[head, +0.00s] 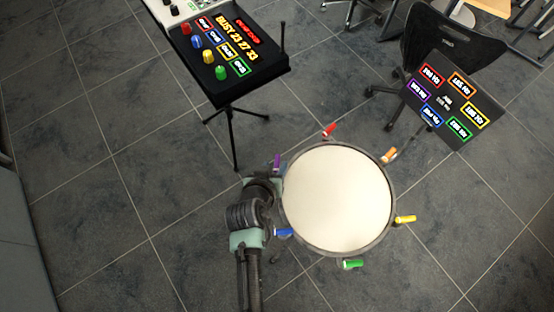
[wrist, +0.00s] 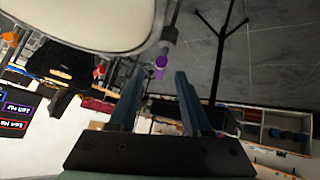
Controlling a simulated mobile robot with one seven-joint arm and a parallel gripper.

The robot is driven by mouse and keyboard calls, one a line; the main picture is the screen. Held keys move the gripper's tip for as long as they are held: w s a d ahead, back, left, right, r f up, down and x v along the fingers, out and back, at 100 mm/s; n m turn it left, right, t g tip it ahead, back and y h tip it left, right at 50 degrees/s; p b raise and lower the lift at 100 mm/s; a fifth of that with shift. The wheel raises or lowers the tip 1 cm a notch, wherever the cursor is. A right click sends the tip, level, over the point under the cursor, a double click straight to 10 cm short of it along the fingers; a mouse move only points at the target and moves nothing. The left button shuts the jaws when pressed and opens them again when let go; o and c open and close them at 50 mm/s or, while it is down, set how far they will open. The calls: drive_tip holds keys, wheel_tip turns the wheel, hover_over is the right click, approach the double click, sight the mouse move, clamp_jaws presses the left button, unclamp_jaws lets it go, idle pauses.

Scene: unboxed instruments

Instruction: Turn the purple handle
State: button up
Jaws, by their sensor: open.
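The purple handle (head: 277,161) sticks out from the left upper rim of a round white-topped drum (head: 338,197). In the wrist view the purple handle (wrist: 160,64) hangs near the drum's rim, between and just beyond the tips of my fingers. My gripper (wrist: 160,78) is open and empty, with a finger on each side of the handle's line. No contact with the handle shows. In the head view my gripper (head: 270,179) is just below the purple handle, beside the drum's left edge, and its fingers are hard to make out.
Red (head: 329,130), orange (head: 389,154), yellow (head: 405,219), green (head: 353,264) and blue (head: 284,232) handles ring the drum. A black panel (head: 228,50) with coloured knobs stands on a tripod above. A label board (head: 447,102) and a black chair (head: 450,45) are right. Floor at left is clear.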

sight(276, 163)
drive_tip(key=shift+x, duration=2)
clamp_jaws()
